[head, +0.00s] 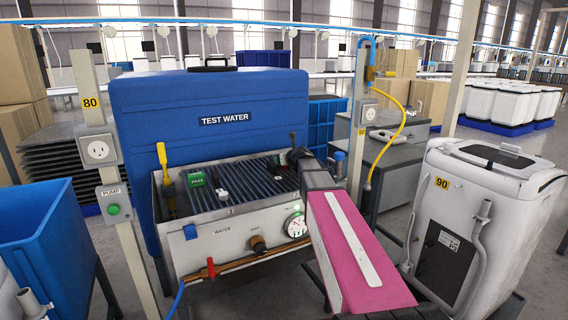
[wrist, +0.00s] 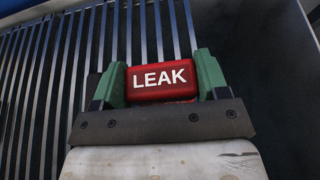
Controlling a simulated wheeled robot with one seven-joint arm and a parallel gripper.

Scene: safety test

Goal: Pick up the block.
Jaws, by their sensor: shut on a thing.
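A red block marked LEAK (wrist: 162,80) is between the two green fingers of my gripper (wrist: 162,72) in the wrist view. The fingers touch it on both sides, so my gripper is shut on it. Dark slats show behind the block; I cannot tell whether it rests on them or is raised. A green block marked PASS (head: 195,178) lies on the left part of the rack.
A blue TEST WATER tank (head: 205,90) stands behind the bench. A yellow-handled tool (head: 162,160) stands upright at the bench's left edge. A gauge (head: 295,225) and copper pipe (head: 240,262) are on its front. A white machine (head: 475,215) stands at right.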

